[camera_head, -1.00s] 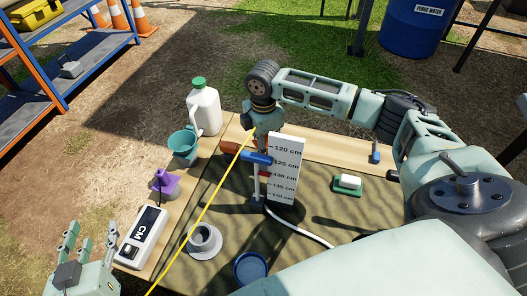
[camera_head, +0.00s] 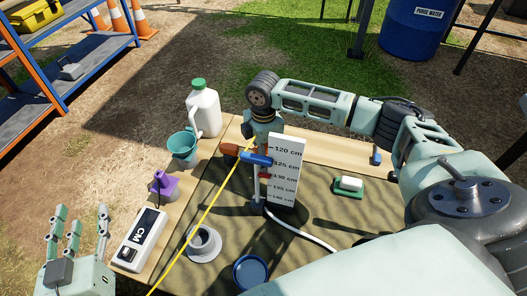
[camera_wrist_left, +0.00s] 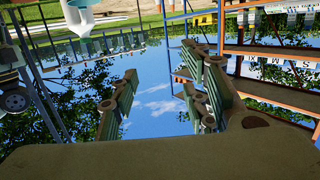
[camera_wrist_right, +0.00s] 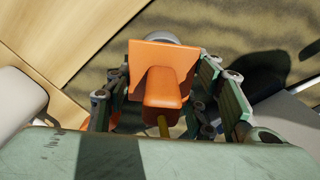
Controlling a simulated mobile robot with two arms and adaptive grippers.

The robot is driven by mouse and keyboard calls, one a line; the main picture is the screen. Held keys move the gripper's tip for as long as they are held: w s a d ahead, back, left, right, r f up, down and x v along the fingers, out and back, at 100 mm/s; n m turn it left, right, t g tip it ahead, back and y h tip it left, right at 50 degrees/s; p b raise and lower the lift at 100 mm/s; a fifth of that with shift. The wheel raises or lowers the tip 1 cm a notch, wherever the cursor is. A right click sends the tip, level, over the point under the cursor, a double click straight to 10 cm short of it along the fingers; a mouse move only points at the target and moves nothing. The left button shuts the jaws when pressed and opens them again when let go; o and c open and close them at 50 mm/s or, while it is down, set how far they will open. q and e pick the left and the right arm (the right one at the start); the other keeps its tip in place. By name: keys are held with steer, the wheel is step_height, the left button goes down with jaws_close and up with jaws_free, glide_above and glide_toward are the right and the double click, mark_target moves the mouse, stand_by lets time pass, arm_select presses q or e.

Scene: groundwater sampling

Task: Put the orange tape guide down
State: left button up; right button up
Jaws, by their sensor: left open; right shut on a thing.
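The orange tape guide (camera_wrist_right: 160,85), a flat plate with a thick block handle, is between the closed fingers of my right gripper (camera_wrist_right: 160,112). The yellow tape (camera_head: 204,218) runs from the lower edge up to the guide area in the head view. My right gripper (camera_head: 262,135) is low behind the white scale board (camera_head: 284,170), its fingertips mostly hidden. Whether the guide touches anything beneath is unclear. My left gripper (camera_head: 78,232) is open and empty left of the table; its spread fingers (camera_wrist_left: 158,100) also show in the left wrist view.
A blue-handled fitting (camera_head: 256,159) stands against the scale board. A sponge tray (camera_head: 347,190) sits to the right.

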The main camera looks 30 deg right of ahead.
steer(key=shift+s+f, duration=0.2)
steer(key=shift+f, duration=0.25)
steer(key=o, duration=1.3)
steer(key=shift+f, duration=0.25)
arm_select(q)
steer(key=shift+s+a+f+g, duration=0.15)
steer(key=shift+f+g, duration=0.1)
steer(key=shift+f, duration=0.25)
steer(key=shift+s+a+f+g, duration=0.1)
steer(key=shift+f+g, duration=0.15)
steer(key=shift+f, duration=0.25)
arm_select(e)
steer(key=shift+w, duration=0.1)
steer(key=shift+r, duration=0.25)
